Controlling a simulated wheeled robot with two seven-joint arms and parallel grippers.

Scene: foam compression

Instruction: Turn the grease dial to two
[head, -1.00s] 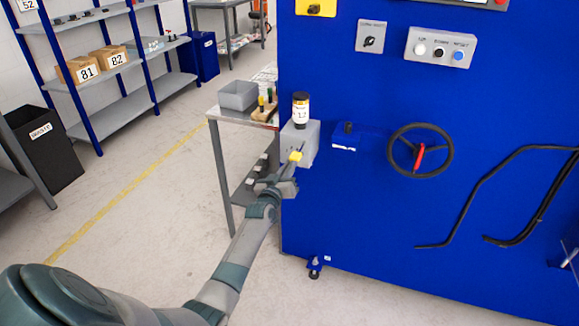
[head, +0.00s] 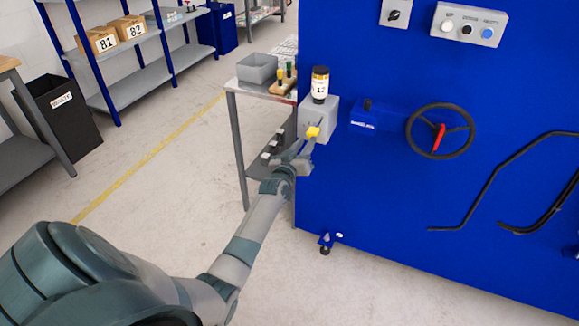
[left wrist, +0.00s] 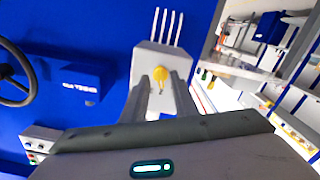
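The grease dial is a yellow knob (head: 312,131) on the front of a grey box (head: 331,112) fixed to the side of the blue machine. A dark bottle with a yellow band and a label (head: 320,86) stands on the box. My left gripper (head: 303,147) is just in front of the knob. In the left wrist view my two fingers (left wrist: 160,92) are spread apart, with the yellow knob (left wrist: 165,72) showing between and ahead of them. I cannot tell if either finger touches it. The dial's numbers are too small to read. My right gripper is not in view.
The blue machine (head: 380,190) carries a black handwheel with a red handle (head: 439,137) and a small blue block (head: 372,116) right of the box. A metal table with a grey bin (head: 257,69) stands behind my left gripper. Open floor lies to the left.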

